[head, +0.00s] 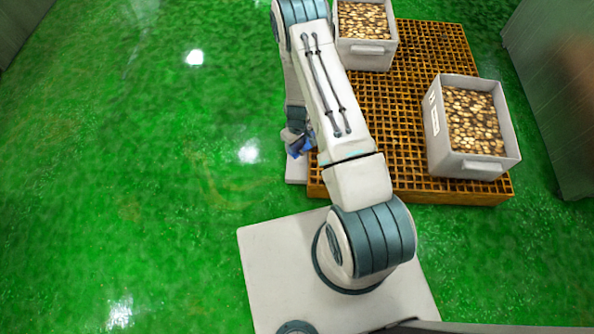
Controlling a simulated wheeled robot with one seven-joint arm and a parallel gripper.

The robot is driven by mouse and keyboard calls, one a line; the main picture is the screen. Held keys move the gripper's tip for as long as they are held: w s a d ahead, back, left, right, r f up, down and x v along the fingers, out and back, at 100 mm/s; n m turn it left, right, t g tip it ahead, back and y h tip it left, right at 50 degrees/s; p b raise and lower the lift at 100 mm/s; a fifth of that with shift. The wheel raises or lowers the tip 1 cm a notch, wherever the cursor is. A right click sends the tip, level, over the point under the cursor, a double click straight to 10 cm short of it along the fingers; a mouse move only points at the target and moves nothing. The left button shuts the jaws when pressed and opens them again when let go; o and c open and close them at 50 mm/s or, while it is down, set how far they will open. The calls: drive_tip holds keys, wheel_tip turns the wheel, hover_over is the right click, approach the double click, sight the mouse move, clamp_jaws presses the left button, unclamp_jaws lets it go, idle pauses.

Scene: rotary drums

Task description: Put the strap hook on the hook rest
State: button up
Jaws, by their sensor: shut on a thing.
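My gripper (297,142) is low beside the left edge of the orange grating, partly hidden by my own arm. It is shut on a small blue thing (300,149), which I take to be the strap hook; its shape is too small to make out. A pale grey narrow slab (296,170) lies below it, partly covered by my arm. I cannot tell whether this is the hook rest, and no other hook rest can be made out. I cannot tell whether the blue thing touches the slab.
The orange grating (420,185) carries two grey crates full of brownish round pieces, one at the back (365,58) and one at the right (474,168). A grey cabinet (550,95) stands at the far right. The green floor (130,180) is clear on the left.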

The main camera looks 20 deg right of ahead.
wheel_tip(320, 180, down, 11)
drive_tip(key=b, duration=0.4)
drive_tip(key=shift+r, duration=0.1)
drive_tip(key=shift+f, duration=0.2)
drive_tip(key=o, duration=1)
